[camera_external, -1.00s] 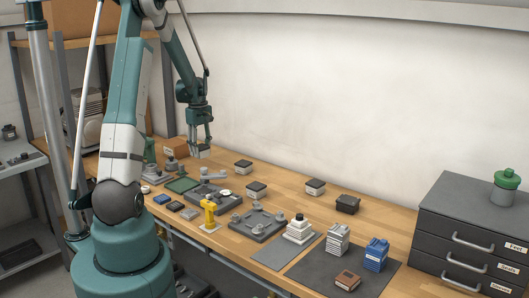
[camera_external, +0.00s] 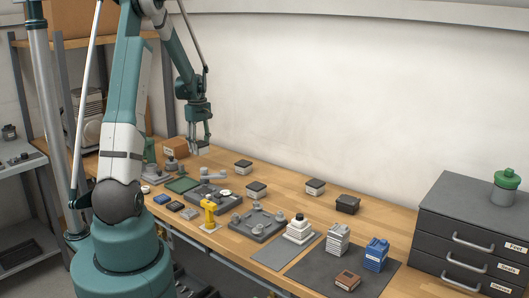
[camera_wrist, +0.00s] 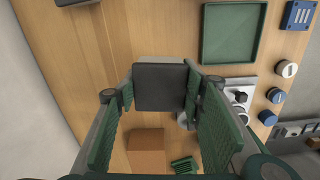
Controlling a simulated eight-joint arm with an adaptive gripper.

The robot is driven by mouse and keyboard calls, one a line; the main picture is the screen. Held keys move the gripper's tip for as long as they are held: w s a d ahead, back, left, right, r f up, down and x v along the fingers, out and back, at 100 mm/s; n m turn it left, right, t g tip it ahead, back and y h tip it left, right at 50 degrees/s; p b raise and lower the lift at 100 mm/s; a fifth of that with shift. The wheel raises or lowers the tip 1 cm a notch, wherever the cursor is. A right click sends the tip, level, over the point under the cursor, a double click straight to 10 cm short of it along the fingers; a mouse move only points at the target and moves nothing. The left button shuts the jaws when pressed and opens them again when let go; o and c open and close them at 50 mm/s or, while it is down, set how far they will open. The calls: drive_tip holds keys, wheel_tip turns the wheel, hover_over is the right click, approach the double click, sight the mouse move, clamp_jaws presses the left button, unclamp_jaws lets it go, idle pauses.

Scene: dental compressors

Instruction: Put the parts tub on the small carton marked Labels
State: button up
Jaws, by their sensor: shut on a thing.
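My gripper (camera_external: 201,143) is above the far left part of the bench. In the wrist view my gripper (camera_wrist: 160,92) is shut on a small box with a dark square lid (camera_wrist: 160,87), which I take for the parts tub. The tub (camera_external: 203,147) is small and partly hidden by the fingers in the external view. A brown carton (camera_external: 174,145) stands just left of the tub, by the wall end of the bench. In the wrist view the carton (camera_wrist: 147,140) shows below the tub, between the fingers. Its marking is too small to read.
Several similar dark-lidded boxes (camera_external: 243,167) stand along the back of the bench. A green tray (camera_external: 182,185) and a grey fixture (camera_external: 213,197) lie in front of my gripper. A grey drawer cabinet (camera_external: 470,215) stands at the right. Bare wood lies between the boxes.

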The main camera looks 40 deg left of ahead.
drive_tip(key=w+a+r+p, duration=0.1)
drive_tip(key=w+a+r, duration=0.1)
drive_tip(key=a, duration=0.4)
drive_tip(key=w+a+r+p, duration=0.2)
drive_tip(key=a, duration=0.5)
wheel_tip(320, 180, up, 4)
drive_tip(key=n+p, duration=0.1)
drive_tip(key=p, duration=0.1)
hover_over(175, 142)
drive_tip(key=shift+w+a, duration=0.2)
drive_tip(key=shift+f, duration=0.1)
drive_tip(key=shift+f, duration=3.05)
drive_tip(key=shift+f, duration=0.1)
drive_tip(key=shift+f+p, duration=0.4)
drive_tip(key=shift+f, duration=1.4)
drive_tip(key=shift+f, duration=0.15)
